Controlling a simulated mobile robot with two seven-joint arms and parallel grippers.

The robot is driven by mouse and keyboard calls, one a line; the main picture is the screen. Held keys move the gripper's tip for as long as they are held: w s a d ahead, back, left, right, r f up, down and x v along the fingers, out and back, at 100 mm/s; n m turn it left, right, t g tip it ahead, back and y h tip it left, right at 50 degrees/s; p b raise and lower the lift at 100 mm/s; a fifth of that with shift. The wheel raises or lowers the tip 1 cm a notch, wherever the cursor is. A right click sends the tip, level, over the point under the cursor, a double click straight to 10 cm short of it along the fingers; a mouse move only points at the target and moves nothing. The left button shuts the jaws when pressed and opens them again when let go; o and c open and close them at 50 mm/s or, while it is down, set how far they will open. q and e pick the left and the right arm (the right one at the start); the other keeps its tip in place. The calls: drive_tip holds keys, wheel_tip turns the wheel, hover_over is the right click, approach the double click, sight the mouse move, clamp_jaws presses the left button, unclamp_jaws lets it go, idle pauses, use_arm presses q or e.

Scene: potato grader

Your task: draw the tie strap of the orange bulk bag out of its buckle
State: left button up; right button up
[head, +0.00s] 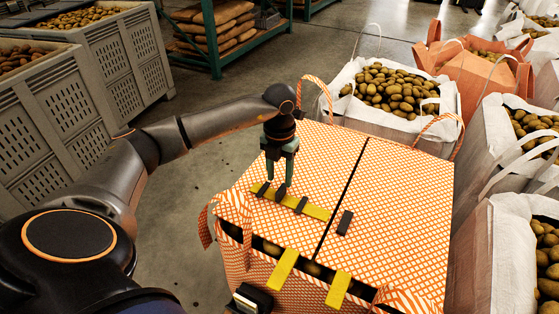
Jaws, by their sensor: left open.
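The orange-and-white checked bulk bag (395,220) stands in front of me, its top closed by two flaps with a dark gap between them. A yellow tie strap (316,211) lies across the left flap, with several dark pieces on it. A separate dark piece (344,222) lies on the right flap, clear of the strap's right end. I cannot tell which dark piece is the buckle. My left gripper (279,182) points down over the left part of the strap, fingers apart. I cannot tell whether they touch the strap.
Two yellow strips (283,268) (338,288) hang at the bag's front edge, where potatoes show. Striped loops rise at its corners. A white potato bag (436,124) stands behind; more bags crowd the right. Grey crates (70,105) stand left, with open floor between.

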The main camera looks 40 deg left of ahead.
sight(280, 188)
use_arm(q)
wheel_tip(280, 188, up, 7)
drive_tip(key=shift+r, duration=0.15)
idle(0.5)
